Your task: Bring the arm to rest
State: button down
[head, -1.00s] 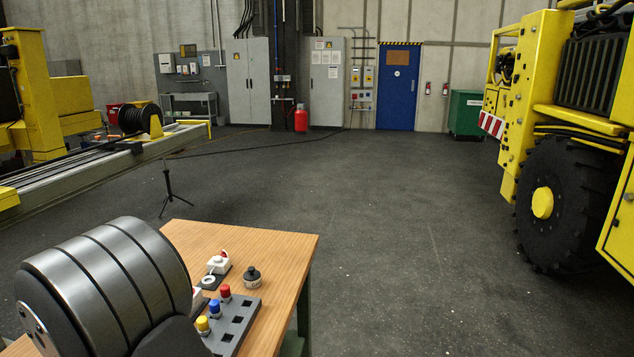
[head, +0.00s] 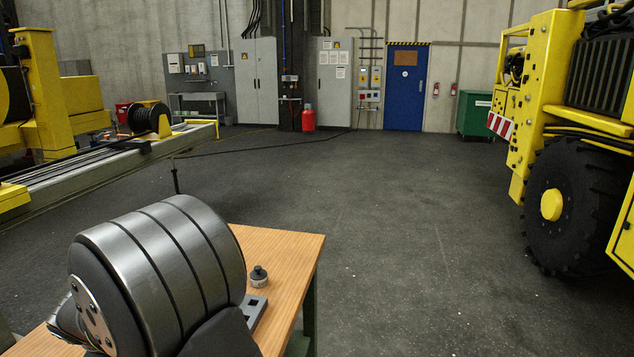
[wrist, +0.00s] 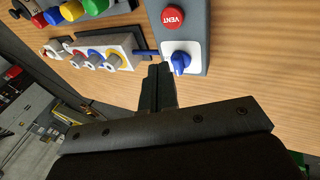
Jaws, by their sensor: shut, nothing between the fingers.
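My gripper (wrist: 158,88) shows in the wrist view with its dark fingers shut together and nothing between them. It hangs above the wooden table and points toward a grey control box with a red VENT button (wrist: 173,17) and a blue knob (wrist: 180,61) on a white plate. Whether the fingertips touch the box cannot be told. In the head view my arm's thick metal joint covers much of the wooden table (head: 290,245), and the gripper is hidden.
A small dark-topped cap (head: 259,276) stands on the table by a grey rack (head: 254,312). In the wrist view a white block with coloured rings (wrist: 105,52) and several coloured plugs (wrist: 72,11) lie left of the box. A yellow vehicle (head: 560,110) stands right; the floor between is clear.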

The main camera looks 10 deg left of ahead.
jog(key=shift+w+a+f+m+g+y, duration=0.25)
jog(key=shift+a+f+m+g+y, duration=0.1)
jog(key=shift+a+f+m, duration=0.75)
jog(key=shift+w+a+f+m+g+y, duration=0.35)
jog(key=shift+a+f+m, duration=0.45)
jog(key=shift+m, duration=0.65)
jog(key=shift+w+a+f+m+g+y, duration=0.15)
jog(key=shift+a+f+m+g+y, duration=0.25)
jog(key=shift+a+f+m, duration=0.6)
jog(key=shift+d+m, duration=0.2)
jog(key=shift+m, duration=0.05)
